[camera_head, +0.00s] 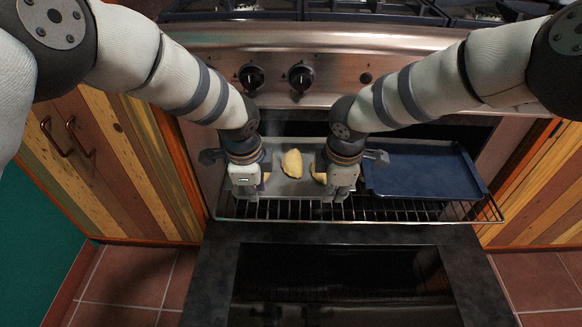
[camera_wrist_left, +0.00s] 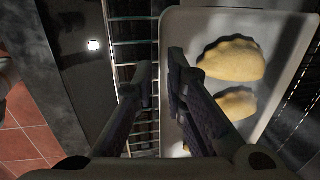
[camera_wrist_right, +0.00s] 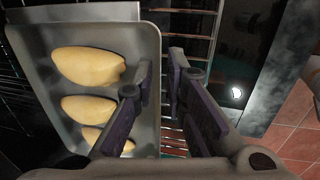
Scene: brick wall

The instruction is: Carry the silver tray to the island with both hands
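The silver tray (camera_head: 292,188) lies on the pulled-out oven rack and bears several golden pastries (camera_head: 291,163). The tray also shows in the left wrist view (camera_wrist_left: 200,24) and the right wrist view (camera_wrist_right: 150,52). My left gripper (camera_head: 245,192) is at the tray's near left part. Its fingers (camera_wrist_left: 160,68) are apart, one on each side of the rim. My right gripper (camera_head: 340,190) is at the near right part. Its fingers (camera_wrist_right: 161,68) are also apart, on either side of the rim. I cannot tell whether the fingers touch it. No island is in view.
A dark blue tray (camera_head: 425,170) lies right beside the silver tray on the wire rack (camera_head: 430,211). The open oven door (camera_head: 340,275) is below. The knobbed stove front (camera_head: 300,78) rises behind. Wooden cabinets (camera_head: 95,150) flank the oven.

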